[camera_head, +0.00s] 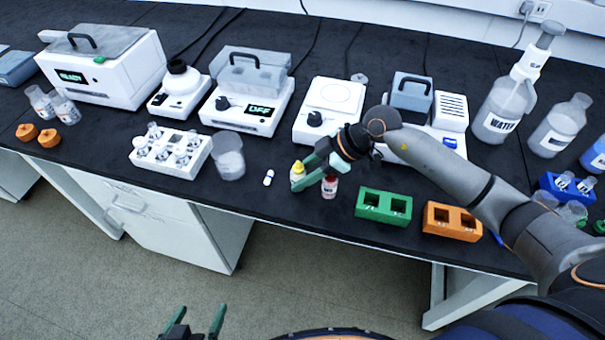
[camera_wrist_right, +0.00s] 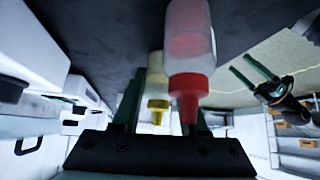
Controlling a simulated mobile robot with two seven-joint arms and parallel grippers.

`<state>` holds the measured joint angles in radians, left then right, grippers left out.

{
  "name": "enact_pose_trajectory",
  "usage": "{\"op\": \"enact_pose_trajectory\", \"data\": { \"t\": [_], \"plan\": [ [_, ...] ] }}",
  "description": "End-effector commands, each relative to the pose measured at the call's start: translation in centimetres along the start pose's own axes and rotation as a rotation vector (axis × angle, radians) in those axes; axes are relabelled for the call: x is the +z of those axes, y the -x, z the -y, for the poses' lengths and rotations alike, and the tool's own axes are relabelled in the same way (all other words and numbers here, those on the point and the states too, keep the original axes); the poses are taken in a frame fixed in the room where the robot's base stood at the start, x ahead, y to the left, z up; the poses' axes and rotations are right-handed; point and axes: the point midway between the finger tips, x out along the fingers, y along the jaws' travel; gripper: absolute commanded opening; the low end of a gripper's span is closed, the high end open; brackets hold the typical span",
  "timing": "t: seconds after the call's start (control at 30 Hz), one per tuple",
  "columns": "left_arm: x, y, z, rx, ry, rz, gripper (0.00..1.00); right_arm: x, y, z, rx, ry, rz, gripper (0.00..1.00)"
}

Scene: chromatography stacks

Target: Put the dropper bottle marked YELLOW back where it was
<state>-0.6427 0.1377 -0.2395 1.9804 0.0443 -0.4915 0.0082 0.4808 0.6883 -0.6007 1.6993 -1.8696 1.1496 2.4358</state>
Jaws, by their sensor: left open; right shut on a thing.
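The dropper bottle with the yellow cap (camera_head: 298,171) is near the front edge of the black bench. My right gripper (camera_head: 304,172) reaches it from the right and is shut on it. In the right wrist view the yellow-capped bottle (camera_wrist_right: 156,85) shows between the fingers, partly hidden by a red-capped bottle (camera_wrist_right: 190,50). That red-capped bottle (camera_head: 330,188) stands just right of the yellow one. I cannot tell whether the yellow one touches the bench. My left gripper (camera_head: 197,325) is open and empty, low in front of the bench; it also shows in the right wrist view (camera_wrist_right: 250,72).
A green two-hole block (camera_head: 383,206) and an orange two-hole block (camera_head: 452,221) sit right of the bottles. A small white item (camera_head: 268,178), a beaker (camera_head: 228,156) and a white rack (camera_head: 170,152) are to the left. Instruments line the back.

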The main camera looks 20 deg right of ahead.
Motion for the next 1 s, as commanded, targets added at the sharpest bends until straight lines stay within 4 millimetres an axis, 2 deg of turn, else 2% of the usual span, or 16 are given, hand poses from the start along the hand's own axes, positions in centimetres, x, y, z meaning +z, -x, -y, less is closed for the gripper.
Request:
{"op": "enact_pose_trajectory", "data": {
  "t": [0.23, 0.27, 0.5, 0.8, 0.87, 1.0],
  "plan": [
    [-0.1, 0.1, 0.0, -0.001, 0.0, -0.001, 1.0, 0.1, -0.2, 0.0, -0.001, -0.001, 0.0, 0.34],
    [-0.1, 0.1, 0.1, -0.002, 0.0, -0.001, 1.0, 0.1, -0.2, 0.0, 0.0, 0.0, 0.0, 0.46],
    [-0.1, 0.1, 0.3, -0.006, -0.001, -0.002, 1.0, 0.1, -0.2, 0.0, 0.0, 0.0, 0.0, 0.72],
    [-0.1, 0.0, 0.4, -0.007, -0.001, -0.003, 1.0, 0.0, 0.1, 0.0, 0.001, 0.001, -0.001, 0.72],
    [-0.2, 0.1, 0.3, -0.007, -0.001, -0.003, 1.0, -0.1, 0.6, -0.1, 0.002, 0.001, 0.0, 0.72],
    [-0.5, 0.3, 0.4, -0.009, -0.001, -0.005, 1.0, -0.1, 3.0, -0.1, 0.004, 0.002, 0.002, 0.72]
  ]
}}
